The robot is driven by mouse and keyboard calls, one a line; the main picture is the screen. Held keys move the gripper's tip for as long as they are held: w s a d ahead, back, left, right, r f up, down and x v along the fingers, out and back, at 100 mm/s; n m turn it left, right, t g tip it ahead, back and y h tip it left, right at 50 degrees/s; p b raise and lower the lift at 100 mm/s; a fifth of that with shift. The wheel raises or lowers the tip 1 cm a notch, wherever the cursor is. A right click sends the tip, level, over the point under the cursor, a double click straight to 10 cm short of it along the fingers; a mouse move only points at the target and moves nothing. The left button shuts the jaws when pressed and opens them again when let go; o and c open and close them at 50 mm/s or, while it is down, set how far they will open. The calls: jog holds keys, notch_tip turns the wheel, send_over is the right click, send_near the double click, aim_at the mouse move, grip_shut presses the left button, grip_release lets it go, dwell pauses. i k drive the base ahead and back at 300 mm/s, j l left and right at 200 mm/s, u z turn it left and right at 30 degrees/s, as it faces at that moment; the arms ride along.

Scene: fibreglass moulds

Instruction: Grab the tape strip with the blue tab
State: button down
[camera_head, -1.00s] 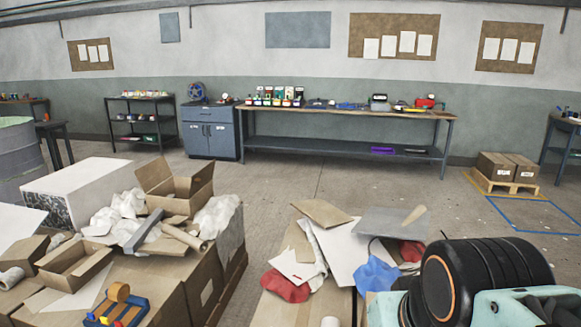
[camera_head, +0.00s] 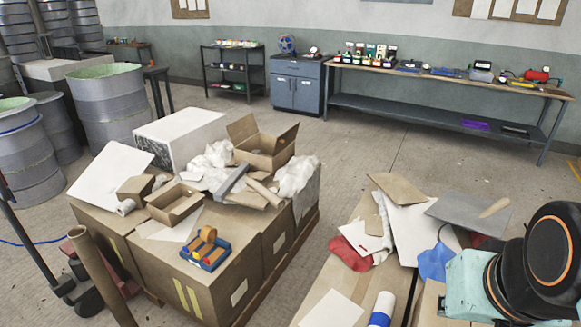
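I cannot make out for sure a tape strip with a blue tab. A blue holder with tan rolls (camera_head: 206,250) sits on the near edge of the cardboard boxes at centre left. A white roll with a blue band (camera_head: 382,309) stands at the bottom, on the near table. Pale yellow strips (camera_head: 188,299) show on the front of a box below the blue holder. My arm's black and teal links fill the lower right corner. My gripper is out of view.
Cardboard boxes (camera_head: 266,252) on a pallet carry open cartons, white crumpled sheets and a white box (camera_head: 180,138). The near table (camera_head: 322,292) holds red and blue cloths, sheets and boards. Grey drums (camera_head: 108,108) stand at left. Open floor lies behind, before the workbench (camera_head: 440,90).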

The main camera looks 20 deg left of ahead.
aim_at(193, 243)
jog(key=u, duration=1.6)
jog(key=i+j, duration=0.2)
jog(key=i, duration=0.25)
jog(key=i+j+u, duration=0.1)
jog(key=i, duration=0.4)
jog(key=i+j, duration=0.25)
jog(key=i, duration=0.2)
